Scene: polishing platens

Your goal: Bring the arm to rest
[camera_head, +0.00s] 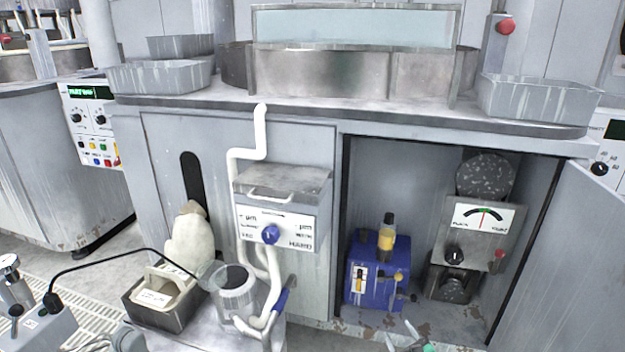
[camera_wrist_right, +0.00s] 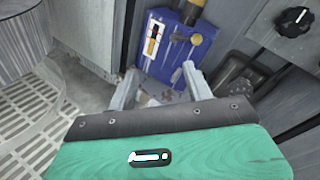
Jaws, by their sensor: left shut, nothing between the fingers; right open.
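My right gripper (camera_wrist_right: 160,88) is open in the right wrist view, its two grey fingers spread with nothing held between them. Its green body fills the bottom of that view. In the head view the right gripper (camera_head: 402,334) shows only as fingertips and a bit of green at the bottom edge, in front of the open cabinet. It points toward a blue pump unit (camera_head: 377,272) inside the cabinet. The blue unit also shows beyond the fingers in the right wrist view (camera_wrist_right: 172,50); no contact is visible. I cannot make out my left gripper in either view.
An open cabinet door (camera_head: 565,262) stands at the right. A gauge unit (camera_head: 478,226) sits beside the blue unit. A small cart with a dark bin (camera_head: 167,318), a clear jar (camera_head: 236,290) and white pipes (camera_head: 244,153) stand left of centre. A black cable (camera_head: 110,260) crosses the lower left.

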